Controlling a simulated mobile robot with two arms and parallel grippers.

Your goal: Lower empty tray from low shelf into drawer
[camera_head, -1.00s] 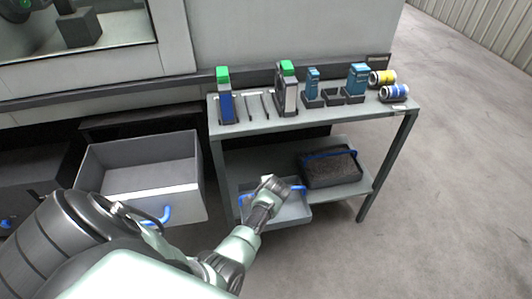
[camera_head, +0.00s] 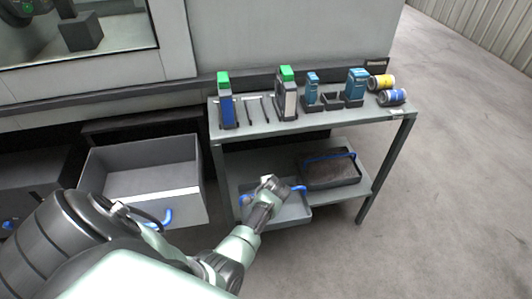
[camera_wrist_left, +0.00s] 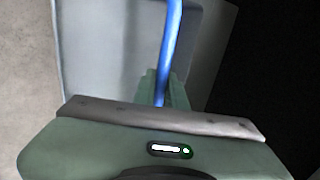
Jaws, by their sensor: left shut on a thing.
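The empty grey tray (camera_head: 292,213) with a blue handle (camera_head: 298,189) sits at the front left of the low shelf, partly hidden by my left arm. My left gripper (camera_head: 269,186) reaches over the tray and is shut on its blue handle. In the left wrist view the blue handle (camera_wrist_left: 171,50) runs between the fingers, with the tray (camera_wrist_left: 95,50) below. The open drawer (camera_head: 150,187) stands to the left of the shelf; it looks empty inside and has a blue handle (camera_head: 166,218) on its front. My right gripper is not in view.
A second tray (camera_head: 330,170) with dark contents and a blue handle is on the low shelf to the right. The shelf's top (camera_head: 270,126) holds several bottles, boxes and two cans (camera_head: 392,97). A shelf leg (camera_head: 222,178) stands between tray and drawer.

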